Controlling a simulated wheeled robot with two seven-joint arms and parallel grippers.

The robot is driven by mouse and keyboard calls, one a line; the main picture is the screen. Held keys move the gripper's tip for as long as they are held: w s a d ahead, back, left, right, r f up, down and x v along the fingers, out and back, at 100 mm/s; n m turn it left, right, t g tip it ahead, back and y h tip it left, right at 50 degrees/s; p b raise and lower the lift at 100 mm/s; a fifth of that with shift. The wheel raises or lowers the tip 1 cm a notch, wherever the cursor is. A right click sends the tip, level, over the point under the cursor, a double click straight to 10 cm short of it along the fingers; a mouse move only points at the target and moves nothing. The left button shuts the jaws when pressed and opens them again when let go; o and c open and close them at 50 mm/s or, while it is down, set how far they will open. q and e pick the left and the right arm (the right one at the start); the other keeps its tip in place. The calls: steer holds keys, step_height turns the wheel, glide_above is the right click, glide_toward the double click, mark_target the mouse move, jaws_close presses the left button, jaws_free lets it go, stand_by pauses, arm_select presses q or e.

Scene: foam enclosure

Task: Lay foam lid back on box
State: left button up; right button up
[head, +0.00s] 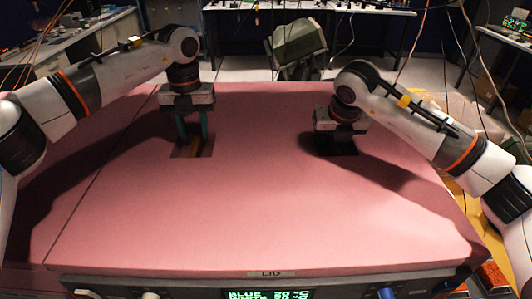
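The large pink foam lid (270,210) lies flat over the box, with a "LID" label (270,273) at its front edge. It has two square cut-outs, a left one (178,152) and a right one. My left gripper (193,140) points down at the left cut-out with its two teal fingers apart. A brownish-yellow piece (194,148) shows between and below the fingertips; I cannot tell whether they touch it. My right gripper (337,140) is down at the dark right cut-out. Its fingers are lost in shadow.
A thin seam (100,177) runs along the left part of the pink foam. A control panel with a green display (268,295) and knobs is at the front. Benches with equipment and a grey-green chair (298,45) stand behind. Cables hang at the right.

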steer(key=shift+s, duration=0.1)
arm_select(q)
step_height(320, 180, up, 10)
arm_select(e)
steer(key=v, duration=1.2)
arm_select(q)
steer(key=shift+s, duration=0.1)
arm_select(e)
steer(key=shift+d, duration=0.1)
